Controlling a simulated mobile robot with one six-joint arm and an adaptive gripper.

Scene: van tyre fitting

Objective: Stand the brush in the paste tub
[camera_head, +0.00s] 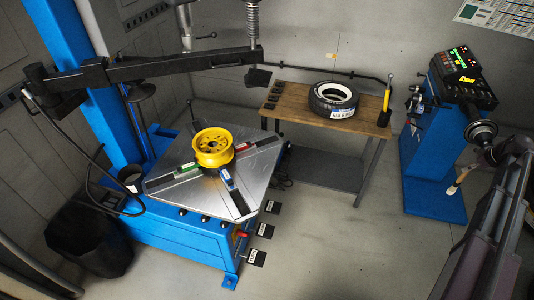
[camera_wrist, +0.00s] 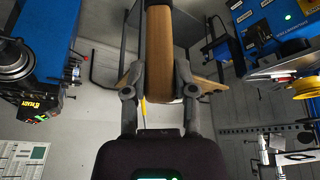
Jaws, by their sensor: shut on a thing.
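The brush shows its light wooden handle (camera_wrist: 159,55) in the wrist view, upright in the picture between the two fingers of my gripper (camera_wrist: 158,80). My gripper is shut on this handle. A dark band crosses the handle at the top edge, and the bristles are out of view. In the head view a short tan and white piece (camera_head: 461,179), likely part of the brush, shows beside my arm at the right; my arm hides the gripper. A dark tub with a pale rim (camera_head: 131,179), likely the paste tub, sits at the left of the tyre changer, far from my arm.
A yellow rim (camera_head: 214,147) lies on the tyre changer's steel table (camera_head: 180,200). A long black arm (camera_head: 150,73) spans above it. A tyre (camera_head: 333,100) lies on a wooden bench (camera_head: 290,103). A blue balancer (camera_head: 430,160) stands near my arm. A black bin (camera_head: 88,242) stands front left. The middle floor is open.

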